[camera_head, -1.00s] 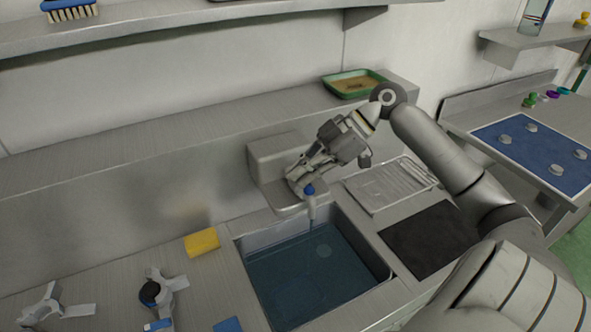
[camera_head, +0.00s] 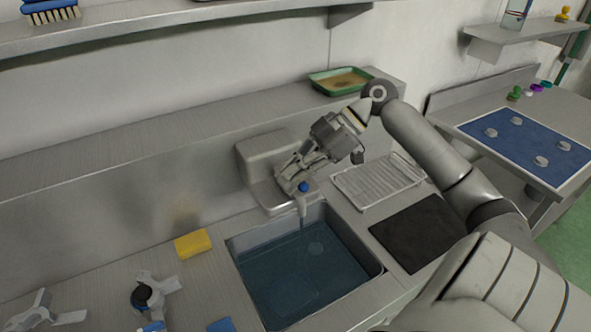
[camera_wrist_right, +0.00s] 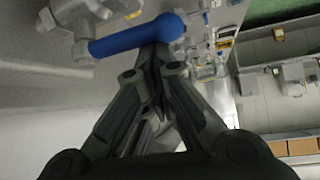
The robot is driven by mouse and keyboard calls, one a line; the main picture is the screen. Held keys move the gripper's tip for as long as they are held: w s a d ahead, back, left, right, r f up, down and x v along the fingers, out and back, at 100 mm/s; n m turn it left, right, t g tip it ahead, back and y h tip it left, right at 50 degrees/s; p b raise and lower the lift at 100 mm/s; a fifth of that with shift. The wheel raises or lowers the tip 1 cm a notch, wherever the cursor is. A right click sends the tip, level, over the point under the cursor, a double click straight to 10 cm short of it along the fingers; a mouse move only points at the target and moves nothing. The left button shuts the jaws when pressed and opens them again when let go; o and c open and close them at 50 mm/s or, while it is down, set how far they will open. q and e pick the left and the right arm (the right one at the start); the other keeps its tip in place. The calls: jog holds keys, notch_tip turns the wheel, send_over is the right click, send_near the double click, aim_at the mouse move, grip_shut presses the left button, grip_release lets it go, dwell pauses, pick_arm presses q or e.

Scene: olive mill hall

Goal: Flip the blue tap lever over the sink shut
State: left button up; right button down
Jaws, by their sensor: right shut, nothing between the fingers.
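The blue tap lever (camera_wrist_right: 125,40) crosses the top of the right wrist view, joined at its left end to the grey tap body (camera_wrist_right: 72,30). In the head view only its blue end (camera_head: 303,187) shows, above the spout (camera_head: 302,206); my gripper hides the rest. A thin stream seems to fall from the spout into the sink (camera_head: 374,268), which holds water. My right gripper (camera_head: 284,181) is shut and empty. Its closed fingertips (camera_wrist_right: 152,52) are at the lever, near its rounded free end; I cannot tell whether they touch. My left gripper is not in view.
A yellow sponge (camera_head: 193,243) lies left of the sink. A wire rack (camera_head: 375,182) and a dark mat (camera_head: 418,233) lie to its right. Grey bladed parts (camera_head: 155,291) lie at the lower left. A green tray (camera_head: 341,81) stands on the ledge behind.

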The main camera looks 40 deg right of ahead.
pick_arm(q)
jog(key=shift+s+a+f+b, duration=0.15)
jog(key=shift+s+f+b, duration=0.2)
jog(key=shift+b, duration=0.05)
pick_arm(e)
jog(key=s+d+r, duration=0.1)
jog(key=d+r, duration=0.2)
jog(key=r, duration=0.5)
jog(key=shift+d+r, duration=0.3)
jog(key=shift+d, duration=0.1)
jog(key=shift+d, duration=0.1)
